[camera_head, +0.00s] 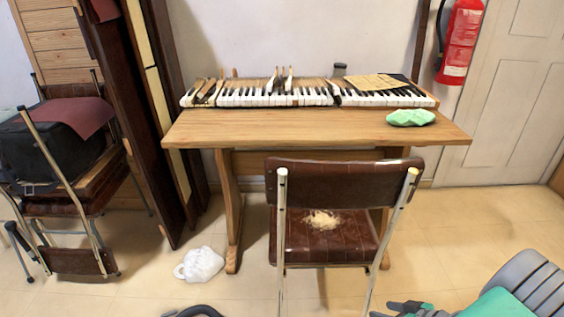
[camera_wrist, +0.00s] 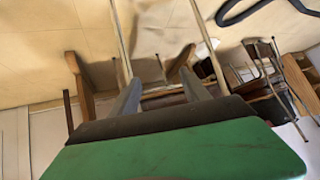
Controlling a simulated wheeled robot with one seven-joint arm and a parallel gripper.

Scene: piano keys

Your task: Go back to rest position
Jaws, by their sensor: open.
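My gripper (camera_head: 402,308) shows at the bottom right edge of the head view, low and in front of the chair and table. It is partly cut off by the frame. In the wrist view the grey fingers of my gripper (camera_wrist: 160,76) are spread apart with nothing between them. The row of piano keys (camera_head: 275,98) lies along the back of the wooden table (camera_head: 310,128), well away from my gripper. A few key sticks stand up from the row.
A brown chair (camera_head: 345,180) stands before the table. A pale green lump (camera_head: 410,118) lies on the tabletop. A white object (camera_head: 199,265) and a black hose-like thing (camera_head: 193,312) are on the floor. Stacked chairs (camera_head: 75,190) stand left, a fire extinguisher (camera_head: 459,45) right. Floor right of the table is clear.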

